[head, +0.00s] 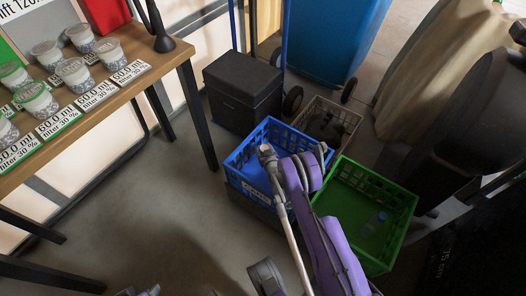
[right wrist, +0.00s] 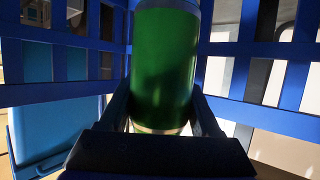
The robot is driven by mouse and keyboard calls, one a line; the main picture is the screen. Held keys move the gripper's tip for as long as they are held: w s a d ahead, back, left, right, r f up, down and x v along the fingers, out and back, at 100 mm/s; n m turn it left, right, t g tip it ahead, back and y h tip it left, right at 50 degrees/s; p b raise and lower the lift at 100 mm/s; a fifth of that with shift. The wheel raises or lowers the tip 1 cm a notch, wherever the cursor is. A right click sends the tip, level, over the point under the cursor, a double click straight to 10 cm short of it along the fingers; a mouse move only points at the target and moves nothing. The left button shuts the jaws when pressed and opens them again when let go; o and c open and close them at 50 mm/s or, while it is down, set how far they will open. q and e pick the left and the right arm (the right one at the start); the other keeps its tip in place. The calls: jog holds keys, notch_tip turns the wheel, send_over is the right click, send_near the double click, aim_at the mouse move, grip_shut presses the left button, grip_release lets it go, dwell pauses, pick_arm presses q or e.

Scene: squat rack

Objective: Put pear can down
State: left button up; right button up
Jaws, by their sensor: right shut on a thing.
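A green can (right wrist: 165,65), seemingly the pear can, stands close in front of the right wrist camera. My right gripper (right wrist: 162,112) is shut on it, one finger on each side. Blue lattice walls (right wrist: 60,57) surround the can in that view. In the head view my right arm reaches over the blue crate (head: 240,160); the can and fingertips cannot be made out there. Whether the can touches the crate floor cannot be told. My left gripper is not clearly in view.
A green crate (head: 345,170) with a clear bottle (head: 376,221) stands right of the blue crate. A beige crate (head: 343,112) and a black box (head: 243,88) are behind. A wooden table (head: 150,65) with several tubs is at left.

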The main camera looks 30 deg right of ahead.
jog(key=shift+f, duration=0.8)
jog(key=shift+f, duration=0.45)
jog(key=shift+f, duration=0.1)
jog(key=o, duration=1.3)
jog(key=shift+o, duration=0.2)
